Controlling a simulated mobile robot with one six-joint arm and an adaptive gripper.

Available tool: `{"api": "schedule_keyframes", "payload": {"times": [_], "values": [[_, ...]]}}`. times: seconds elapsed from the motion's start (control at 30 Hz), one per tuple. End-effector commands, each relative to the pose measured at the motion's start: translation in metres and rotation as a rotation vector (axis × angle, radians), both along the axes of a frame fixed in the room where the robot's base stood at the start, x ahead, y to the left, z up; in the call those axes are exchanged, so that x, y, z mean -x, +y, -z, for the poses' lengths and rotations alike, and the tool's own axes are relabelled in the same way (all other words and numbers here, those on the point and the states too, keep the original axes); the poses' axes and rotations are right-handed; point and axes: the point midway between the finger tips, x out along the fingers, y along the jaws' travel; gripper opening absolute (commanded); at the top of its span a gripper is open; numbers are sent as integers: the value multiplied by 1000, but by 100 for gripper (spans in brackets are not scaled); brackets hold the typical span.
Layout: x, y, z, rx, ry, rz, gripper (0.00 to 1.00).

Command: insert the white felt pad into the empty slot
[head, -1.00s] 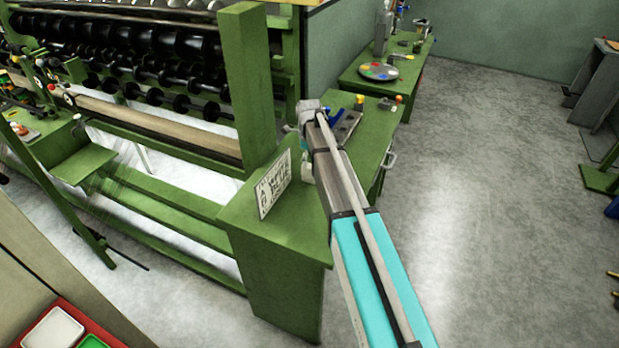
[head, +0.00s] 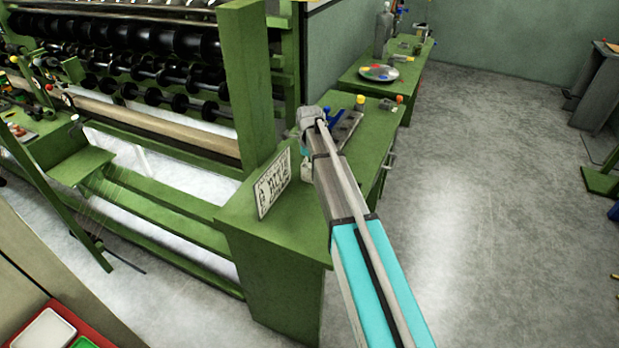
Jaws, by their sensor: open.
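I cannot make out a white felt pad or an empty slot in the head view. My arm reaches from the lower right up to the green bench (head: 280,205), and its grey far joint is over the bench top. My gripper is hidden behind the arm, so its jaws cannot be seen. A grey metal block (head: 348,129) lies on the bench just right of the arm's end, partly covered by it. Whether it has a slot is too small to tell.
A lettered white sign (head: 273,184) stands on the bench, left of my arm. A green machine with black rollers (head: 185,40) fills the left. A round plate with coloured pieces (head: 379,73) lies on a farther bench. Open grey floor (head: 480,200) is at right.

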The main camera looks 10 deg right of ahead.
Motion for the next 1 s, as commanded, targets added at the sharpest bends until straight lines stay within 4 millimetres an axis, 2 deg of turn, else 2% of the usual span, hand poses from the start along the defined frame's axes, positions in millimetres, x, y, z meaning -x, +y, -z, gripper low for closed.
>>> {"api": "schedule_keyframes", "payload": {"times": [0.1,0.3,0.97,1.0], "values": [[0,0,13,0,0,0,80],[0,0,22,0,0,0,80],[0,0,22,0,0,0,80],[0,0,22,0,0,0,74]]}}
